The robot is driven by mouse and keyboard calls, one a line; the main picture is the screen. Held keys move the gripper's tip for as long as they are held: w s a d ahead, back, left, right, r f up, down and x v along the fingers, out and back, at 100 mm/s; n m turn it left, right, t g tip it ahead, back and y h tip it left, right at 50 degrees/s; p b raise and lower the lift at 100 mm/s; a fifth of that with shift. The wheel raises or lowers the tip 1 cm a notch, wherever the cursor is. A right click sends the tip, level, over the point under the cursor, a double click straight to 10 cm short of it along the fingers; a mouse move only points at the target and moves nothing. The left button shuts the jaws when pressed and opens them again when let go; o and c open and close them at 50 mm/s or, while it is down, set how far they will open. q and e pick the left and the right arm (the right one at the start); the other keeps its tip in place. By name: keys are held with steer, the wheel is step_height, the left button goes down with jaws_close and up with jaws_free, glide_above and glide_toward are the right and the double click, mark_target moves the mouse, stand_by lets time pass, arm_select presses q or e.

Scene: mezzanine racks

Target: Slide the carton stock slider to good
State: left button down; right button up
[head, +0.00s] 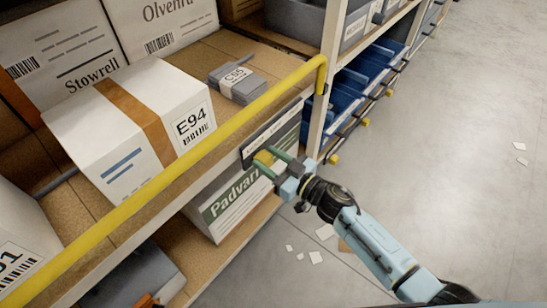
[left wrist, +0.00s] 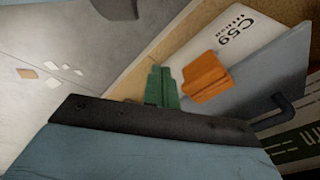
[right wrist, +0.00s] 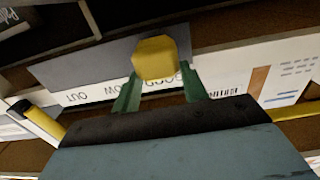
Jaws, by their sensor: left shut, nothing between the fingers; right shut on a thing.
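The carton stock slider is a grey panel (head: 285,125) on the shelf edge under the yellow rail, and it also shows in the right wrist view (right wrist: 85,65). Its white strip reads OUT, LOW and GOOD, upside down in the right wrist view. The yellow knob (head: 263,157) shows large in that view (right wrist: 155,58), in line with the partly covered word GOOD; its exact stop is hard to tell. My right gripper (head: 274,166) is shut on the knob. My left gripper (left wrist: 162,87) is shut and empty in the left wrist view, and out of the head view.
A white E94 carton (head: 135,130) and a grey C65 box (head: 238,84) stand on the shelf behind the yellow rail (head: 180,160). A Padvari carton (head: 235,205) is below. An orange block (left wrist: 205,76) lies near my left fingers. The floor at right is mostly clear.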

steer(key=o, duration=1.3)
steer(key=shift+s+a+f, duration=0.1)
steer(key=shift+s+a, duration=0.1)
steer(key=shift+s, duration=0.05)
steer(key=shift+o, duration=0.4)
steer(key=shift+d, duration=0.1)
steer(key=shift+s+d, duration=0.15)
steer(key=shift+d, duration=0.1)
arm_select(q)
steer(key=s+a+f+p, duration=0.1)
steer(key=s+f+p, duration=0.1)
steer(key=s+f, duration=0.2)
steer(key=shift+s+g+p, duration=0.3)
steer(key=shift+s+p, duration=0.1)
steer(key=shift+s, duration=0.8)
arm_select(e)
steer(key=v, duration=1.2)
steer(key=shift+s+d, duration=0.2)
steer(key=shift+s, duration=0.1)
